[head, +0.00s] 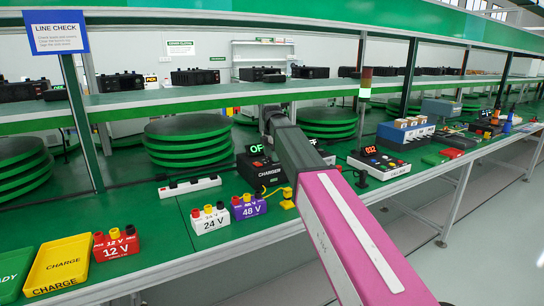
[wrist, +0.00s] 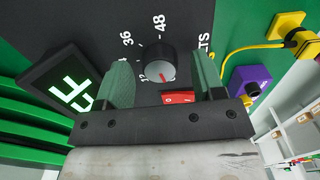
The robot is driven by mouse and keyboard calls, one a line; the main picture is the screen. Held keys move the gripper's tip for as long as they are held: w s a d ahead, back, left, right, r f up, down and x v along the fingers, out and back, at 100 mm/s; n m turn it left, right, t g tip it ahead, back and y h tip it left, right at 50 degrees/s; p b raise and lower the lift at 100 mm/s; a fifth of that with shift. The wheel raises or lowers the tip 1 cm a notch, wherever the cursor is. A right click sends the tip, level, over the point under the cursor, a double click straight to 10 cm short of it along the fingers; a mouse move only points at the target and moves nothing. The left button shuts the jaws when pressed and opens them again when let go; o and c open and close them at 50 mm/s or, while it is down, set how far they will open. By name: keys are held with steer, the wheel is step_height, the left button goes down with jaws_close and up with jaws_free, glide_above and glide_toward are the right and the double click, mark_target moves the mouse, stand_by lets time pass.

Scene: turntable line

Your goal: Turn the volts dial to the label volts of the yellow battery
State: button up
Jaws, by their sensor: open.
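The charger (head: 258,172) is a black box on the green bench, its display (head: 257,149) reading OF with the rest hidden. In the wrist view, its volts dial (wrist: 160,65) is a dark knob with a grey face and a red mark, amid white numbers including 12, 36 and 48; the mark's exact setting is unclear. My gripper (wrist: 163,80) is open, its green fingers on either side of the dial; contact cannot be told. Batteries are red 12 V (head: 116,245), white 24 V (head: 210,219) and purple 48 V (head: 248,207). I see no yellow battery.
A red switch (wrist: 180,97) sits just below the dial. A yellow plug (head: 287,199) with a cable lies near the purple battery. A yellow CHARGE tray (head: 60,265) and a white power strip (head: 190,187) are to the left. My arm hides part of the bench.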

steer(key=shift+f, duration=0.25)
steer(key=c, duration=0.9)
